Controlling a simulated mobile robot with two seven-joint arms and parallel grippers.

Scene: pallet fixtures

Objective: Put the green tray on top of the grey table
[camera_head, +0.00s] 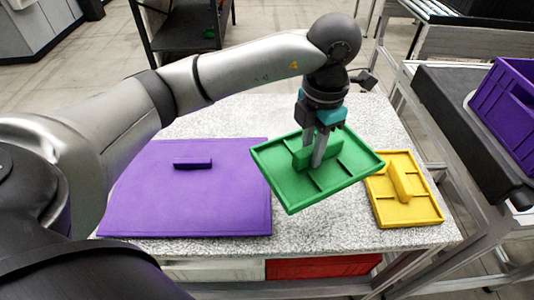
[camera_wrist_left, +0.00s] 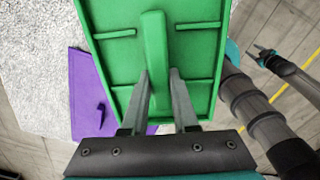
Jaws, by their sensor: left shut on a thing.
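The green tray (camera_head: 291,188) hangs tilted from my left gripper (camera_head: 318,160), which is shut on the upright rib in the tray's middle. The tray appears to be above the speckled grey table (camera_head: 330,225), between the purple panel and the yellow tray. In the left wrist view the fingers (camera_wrist_left: 160,95) clasp the central rib of the green tray (camera_wrist_left: 110,50) from both sides. The speckled grey table top (camera_wrist_left: 35,40) shows beyond the tray's left edge there. My right gripper (camera_wrist_left: 262,55) shows at the right of the wrist view, small, away from the tray.
A flat purple panel with a handle (camera_head: 220,205) lies on the table's left. A yellow tray (camera_head: 420,211) lies at its right edge. A purple crate (camera_head: 510,110) stands on a conveyor (camera_head: 465,135) at the right. A dark shelf (camera_head: 180,30) stands behind. Bare table shows around the trays.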

